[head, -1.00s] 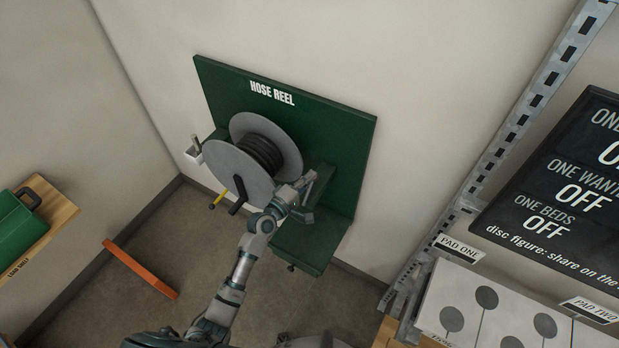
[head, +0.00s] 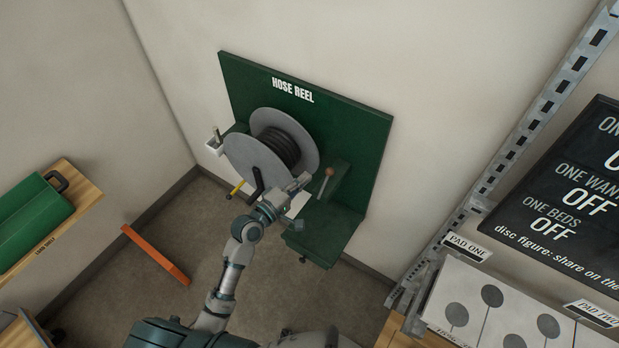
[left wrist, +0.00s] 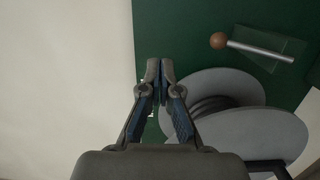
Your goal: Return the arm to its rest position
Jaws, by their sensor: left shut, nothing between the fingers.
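My left gripper (head: 300,183) is in front of the green hose reel board (head: 355,130), close to the lower right of the reel (head: 245,162). In the left wrist view the two fingers (left wrist: 160,72) come together at their tips with nothing between them. The reel's grey discs and dark hose show to the right of the fingers there. A lever with a brown ball knob (head: 329,172) stands on the board just right of the gripper; it also shows at the upper right of the left wrist view (left wrist: 218,40). My right gripper is not in view.
A green case (head: 30,215) sits on a wooden shelf (head: 80,205) at the left. An orange bar (head: 155,255) is near the floor. A metal upright (head: 530,125), a black sign (head: 560,190) and a white panel (head: 470,300) are at the right.

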